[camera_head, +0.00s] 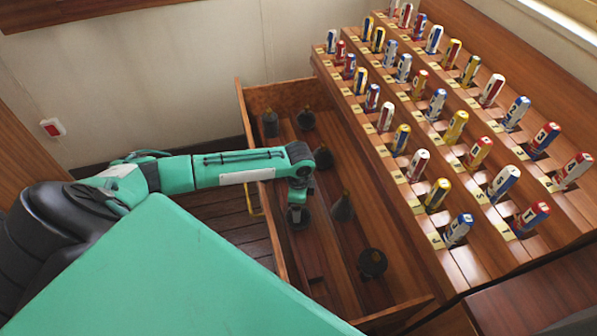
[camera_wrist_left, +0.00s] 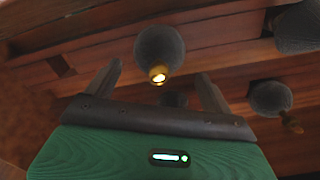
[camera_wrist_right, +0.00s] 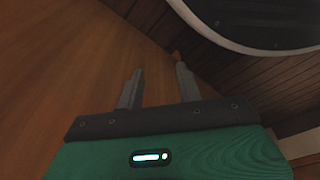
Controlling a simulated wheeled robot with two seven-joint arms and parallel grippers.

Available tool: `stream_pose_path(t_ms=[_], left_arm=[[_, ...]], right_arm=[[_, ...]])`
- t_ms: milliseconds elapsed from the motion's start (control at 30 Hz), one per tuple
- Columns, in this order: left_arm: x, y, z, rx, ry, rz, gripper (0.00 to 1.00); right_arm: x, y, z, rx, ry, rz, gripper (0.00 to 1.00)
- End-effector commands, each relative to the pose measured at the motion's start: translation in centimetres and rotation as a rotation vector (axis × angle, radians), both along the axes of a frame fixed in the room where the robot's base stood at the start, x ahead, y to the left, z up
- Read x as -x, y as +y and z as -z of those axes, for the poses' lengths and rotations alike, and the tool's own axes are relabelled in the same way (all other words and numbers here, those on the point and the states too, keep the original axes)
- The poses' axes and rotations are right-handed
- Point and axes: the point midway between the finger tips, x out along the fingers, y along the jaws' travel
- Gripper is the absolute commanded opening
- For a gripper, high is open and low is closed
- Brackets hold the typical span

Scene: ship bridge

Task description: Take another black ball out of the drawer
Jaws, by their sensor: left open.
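The open wooden drawer (camera_head: 244,105) holds several dark shapes with small brass tips. Black balls lie at its far end (camera_head: 306,120), near its right wall (camera_head: 323,157) and near its front (camera_head: 372,262). A black cone (camera_head: 343,207) and a black cylinder (camera_head: 270,124) are also in it. My left gripper (camera_head: 298,196) points down into the drawer over another black ball (camera_head: 298,218), partly hidden by it. In the left wrist view, the open left gripper (camera_wrist_left: 158,82) has this ball (camera_wrist_left: 158,48) just beyond its fingertips, apart from them. My right gripper (camera_wrist_right: 158,78) is open and empty.
A stepped wooden rack (camera_head: 440,150) with several coloured, numbered flag-like pegs stands right of the drawer. A wall (camera_head: 130,75) with a red-and-white switch (camera_head: 52,127) is behind. Another ball (camera_wrist_left: 270,98) and a cylinder (camera_wrist_left: 298,27) lie beside the left gripper.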

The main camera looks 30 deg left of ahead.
Motion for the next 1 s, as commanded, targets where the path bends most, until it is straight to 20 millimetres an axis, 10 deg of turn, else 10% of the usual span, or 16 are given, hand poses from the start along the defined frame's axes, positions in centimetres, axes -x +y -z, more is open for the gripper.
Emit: stream_pose_path(t_ms=[500,833,1000], left_arm=[[0.2,0.0,3.7,-0.001,0.0,0.001,0.85],[0.2,0.0,3.6,-0.001,0.0,0.001,0.21],[0.2,0.0,3.6,-0.001,0.0,0.001,0.21]], right_arm=[[-0.7,0.2,-0.8,-0.001,-0.007,0.001,0.36],[-0.3,0.1,-0.5,-0.001,-0.001,0.001,0.36],[-0.3,0.1,-0.5,-0.001,-0.001,0.001,0.36]])
